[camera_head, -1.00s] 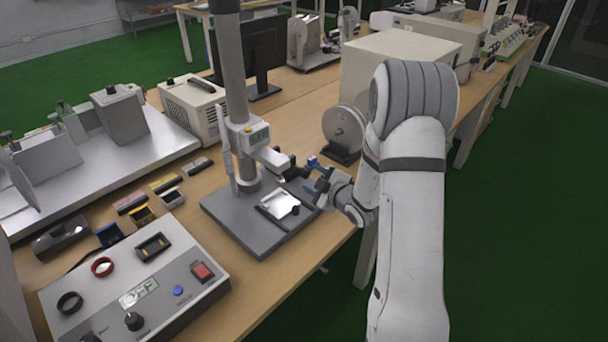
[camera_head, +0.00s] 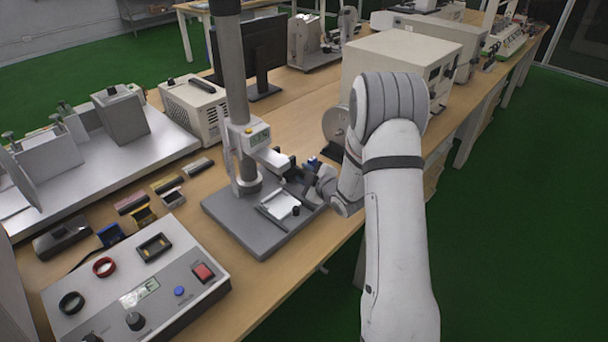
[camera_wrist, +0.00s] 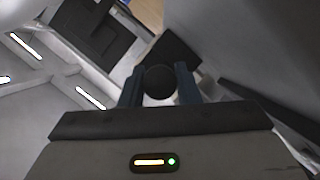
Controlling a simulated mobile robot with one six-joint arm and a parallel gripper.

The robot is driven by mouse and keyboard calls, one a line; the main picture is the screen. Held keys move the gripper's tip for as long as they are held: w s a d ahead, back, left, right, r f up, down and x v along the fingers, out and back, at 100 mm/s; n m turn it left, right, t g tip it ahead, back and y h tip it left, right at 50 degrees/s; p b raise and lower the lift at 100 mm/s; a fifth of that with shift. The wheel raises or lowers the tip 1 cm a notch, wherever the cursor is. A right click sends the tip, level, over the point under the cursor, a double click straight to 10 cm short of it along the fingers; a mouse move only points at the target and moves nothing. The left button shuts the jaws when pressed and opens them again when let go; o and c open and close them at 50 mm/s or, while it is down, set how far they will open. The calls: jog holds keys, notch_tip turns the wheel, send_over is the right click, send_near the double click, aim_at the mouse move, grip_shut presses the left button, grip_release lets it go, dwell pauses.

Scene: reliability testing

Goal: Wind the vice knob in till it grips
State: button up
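The vice is a pale plate and dark block assembly (camera_head: 278,206) on the grey base of a test stand, with a small black knob at its near right end. In the wrist view a round black knob (camera_wrist: 159,83) sits between my gripper's two dark blue fingers (camera_wrist: 160,88). One finger is on each side of it, and I see no clear gap, but I cannot tell whether they press on it. In the head view my gripper (camera_head: 309,174) is at the right side of the stand, partly hidden by my wrist.
A control box (camera_head: 140,280) is at the front left. A round disc stand (camera_head: 335,124) is behind my arm. The bench's front edge runs beneath my wrist.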

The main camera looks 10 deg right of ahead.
jog(key=c, duration=0.4)
jog(key=shift+s+a, duration=0.1)
jog(key=shift+a, duration=0.05)
jog(key=shift+c, duration=0.2)
jog(key=m+g+y+p, duration=0.1)
jog(key=m+p, duration=0.1)
jog(key=m, duration=0.1)
jog(key=shift+g, duration=0.3)
jog(key=m+g+y+p, duration=0.1)
jog(key=m+p, duration=0.2)
jog(key=shift+y, duration=0.4)
jog(key=m+g+y+p, duration=0.1)
jog(key=m+p, duration=0.2)
jog(key=shift+f+y, duration=0.1)
jog(key=shift+y, duration=0.2)
jog(key=m+g+y+p, duration=0.1)
jog(key=m+y, duration=0.1)
jog(key=m, duration=0.1)
jog(key=shift+f+m+p, duration=0.15)
jog(key=shift+m+p, duration=0.25)
